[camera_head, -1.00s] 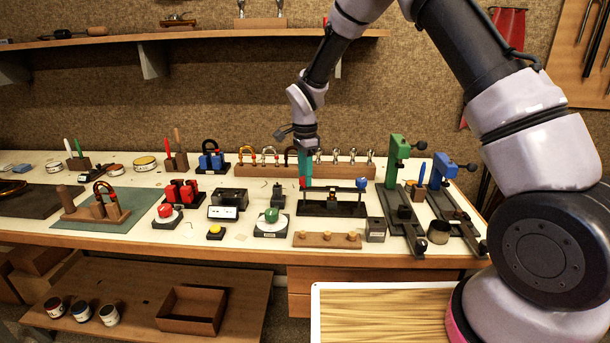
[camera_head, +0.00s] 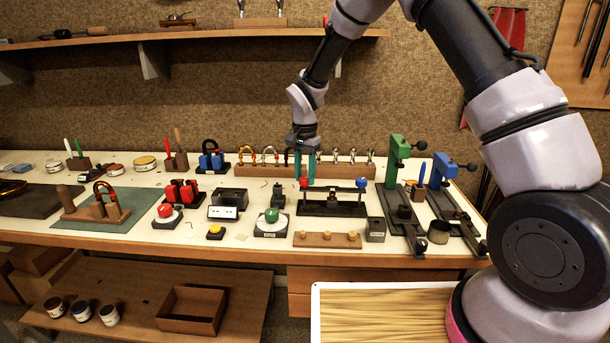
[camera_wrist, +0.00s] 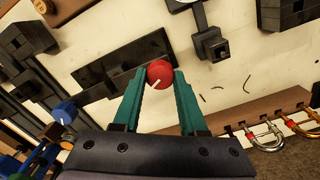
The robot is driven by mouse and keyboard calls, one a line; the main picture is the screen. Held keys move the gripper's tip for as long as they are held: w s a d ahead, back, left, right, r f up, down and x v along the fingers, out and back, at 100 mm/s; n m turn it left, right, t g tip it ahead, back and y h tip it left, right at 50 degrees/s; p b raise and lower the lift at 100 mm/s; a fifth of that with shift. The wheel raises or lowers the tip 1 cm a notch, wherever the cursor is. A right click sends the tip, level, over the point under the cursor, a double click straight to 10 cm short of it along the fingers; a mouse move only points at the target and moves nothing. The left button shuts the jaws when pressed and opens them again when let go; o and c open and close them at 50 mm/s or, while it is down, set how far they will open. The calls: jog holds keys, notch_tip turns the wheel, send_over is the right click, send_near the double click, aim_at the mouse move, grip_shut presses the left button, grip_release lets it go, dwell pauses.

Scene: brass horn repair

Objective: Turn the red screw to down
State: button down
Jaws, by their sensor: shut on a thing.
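The red screw (camera_wrist: 159,74) has a round red head with a white mark. In the wrist view the mark points to the lower left. In the head view the red screw (camera_head: 304,184) stands at the left end of a black fixture (camera_head: 335,209). My gripper (camera_wrist: 160,73) is shut on the red screw, one teal finger on each side of its head. In the head view my gripper (camera_head: 305,182) points down over the fixture's left end. A blue screw (camera_head: 362,184) stands at the fixture's right end.
A wooden rack (camera_head: 349,170) with metal clamps stands behind the fixture. A green press (camera_head: 399,148) and a blue one (camera_head: 441,168) stand to the right. A green button (camera_head: 271,215) sits at front left. A wooden block with pegs (camera_head: 327,240) lies in front.

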jog(key=n, duration=1.2)
jog(key=shift+n, duration=0.4)
jog(key=n, duration=0.6)
jog(key=shift+a, duration=0.1)
jog(key=n, duration=0.5)
jog(key=shift+n, duration=0.4)
jog(key=n, duration=1.1)
jog(key=shift+n, duration=0.4)
jog(key=n, duration=1.2)
